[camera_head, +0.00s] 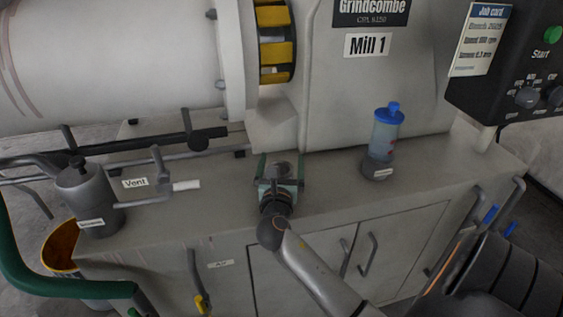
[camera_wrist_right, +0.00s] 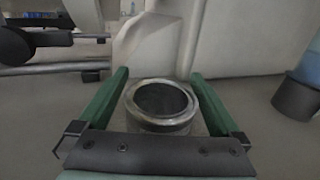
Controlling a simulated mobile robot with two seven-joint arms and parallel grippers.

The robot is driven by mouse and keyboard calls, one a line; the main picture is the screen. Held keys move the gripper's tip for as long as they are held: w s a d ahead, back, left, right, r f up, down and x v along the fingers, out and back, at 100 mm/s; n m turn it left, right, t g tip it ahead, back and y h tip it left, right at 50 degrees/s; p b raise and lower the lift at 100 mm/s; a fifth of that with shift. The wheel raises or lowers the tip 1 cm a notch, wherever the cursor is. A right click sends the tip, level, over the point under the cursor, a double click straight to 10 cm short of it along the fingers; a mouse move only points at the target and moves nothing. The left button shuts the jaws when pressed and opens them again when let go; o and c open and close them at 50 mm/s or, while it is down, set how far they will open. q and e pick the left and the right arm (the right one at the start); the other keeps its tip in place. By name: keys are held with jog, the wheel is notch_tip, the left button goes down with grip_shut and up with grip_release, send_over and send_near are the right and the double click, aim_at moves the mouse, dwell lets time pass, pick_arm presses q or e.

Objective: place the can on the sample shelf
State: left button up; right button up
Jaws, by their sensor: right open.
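The can (camera_wrist_right: 160,108) is a short grey cylinder with a bright metal rim and a dark top. It stands upright on the grey counter (camera_head: 335,185) in front of the mill. My right gripper (camera_head: 281,163) is open around it. In the right wrist view the two green fingers (camera_wrist_right: 158,76) are on either side of the can, with a small gap at each side. In the head view the gripper mostly hides the can (camera_head: 279,169). I cannot make out a sample shelf. My left gripper is not in view.
A blue-capped bottle (camera_head: 387,133) stands in a dark holder to the right. A grey labelled pot (camera_head: 88,197) and pipes with a Vent label (camera_head: 135,183) are at the left. The mill housing (camera_head: 345,95) rises close behind. The counter between the gripper and bottle is clear.

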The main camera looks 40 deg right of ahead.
jog(key=shift+r, duration=0.15)
jog(key=v, duration=1.1)
jog(key=shift+s+p, duration=0.1)
jog(key=shift+p, duration=0.3)
jog(key=shift+s+a, duration=0.2)
jog(key=shift+a, duration=0.05)
jog(key=s+p, duration=0.1)
jog(key=p, duration=0.2)
jog(key=shift+a+r, duration=0.1)
jog(key=shift+a, duration=0.3)
jog(key=shift+s, duration=0.1)
jog(key=shift+d+f, duration=0.15)
jog(key=shift+f, duration=0.1)
jog(key=b+x, duration=0.1)
jog(key=x, duration=0.5)
jog(key=shift+f, duration=0.1)
jog(key=shift+w+d, duration=0.3)
jog(key=shift+w, duration=0.2)
jog(key=b+x, duration=0.1)
jog(key=x, duration=0.1)
jog(key=b+x, duration=0.1)
jog(key=x, duration=0.1)
jog(key=shift+w+r, duration=0.25)
jog(key=shift+w, duration=0.05)
jog(key=shift+w+d, duration=0.15)
jog(key=shift+d, duration=0.05)
jog(key=shift+c, duration=0.2)
